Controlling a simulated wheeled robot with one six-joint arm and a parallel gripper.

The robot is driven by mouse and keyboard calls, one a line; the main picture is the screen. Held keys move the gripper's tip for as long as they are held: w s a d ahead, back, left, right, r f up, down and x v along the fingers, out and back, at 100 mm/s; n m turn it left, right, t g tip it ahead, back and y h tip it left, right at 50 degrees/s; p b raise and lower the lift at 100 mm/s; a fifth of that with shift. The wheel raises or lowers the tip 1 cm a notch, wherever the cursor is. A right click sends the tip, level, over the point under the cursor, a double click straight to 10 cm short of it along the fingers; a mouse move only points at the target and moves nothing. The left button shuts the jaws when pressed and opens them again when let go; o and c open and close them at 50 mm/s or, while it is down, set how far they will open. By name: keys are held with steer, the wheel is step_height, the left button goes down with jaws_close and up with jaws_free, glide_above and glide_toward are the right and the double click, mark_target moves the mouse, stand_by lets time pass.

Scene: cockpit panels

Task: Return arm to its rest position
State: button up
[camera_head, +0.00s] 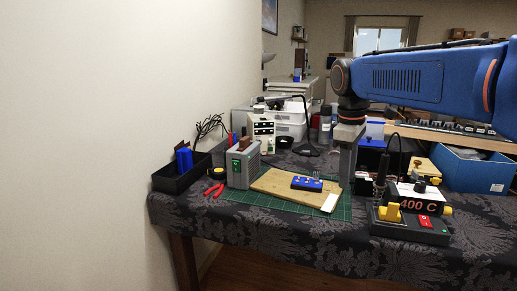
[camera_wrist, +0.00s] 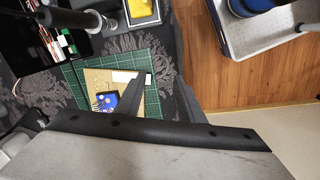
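My blue arm (camera_head: 420,80) reaches in from the right in the head view, and its wrist bends down over the table. My gripper (camera_head: 346,180) points down near the right edge of the green cutting mat. In the wrist view the two dark fingers of my gripper (camera_wrist: 160,82) stand apart with nothing between them. A wooden board (camera_head: 270,186) lies on the mat and bears a small blue board (camera_head: 306,183), which also shows in the wrist view (camera_wrist: 106,101). A white strip (camera_head: 330,202) lies at the board's right end.
The soldering station (camera_head: 414,212) stands close right of my gripper. A grey power box (camera_head: 243,165), red pliers (camera_head: 214,189) and a black bin (camera_head: 180,175) are at the left. A blue box (camera_head: 470,170) stands at the right. Wooden floor (camera_wrist: 250,75) shows beyond the table edge.

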steer(key=s+d+f+m+t, duration=0.2)
steer(key=s+f+m, duration=0.3)
steer(key=s+f, duration=0.4)
steer(key=s+d+f+m+t+y, duration=0.1)
steer(key=s+d+f+m+t, duration=0.1)
steer(key=s+f+m, duration=0.3)
steer(key=s+d+f, duration=0.1)
steer(key=s+f, duration=0.3)
steer(key=s, duration=0.6)
steer(key=shift+s+m, duration=0.4)
steer(key=shift+o, duration=0.6)
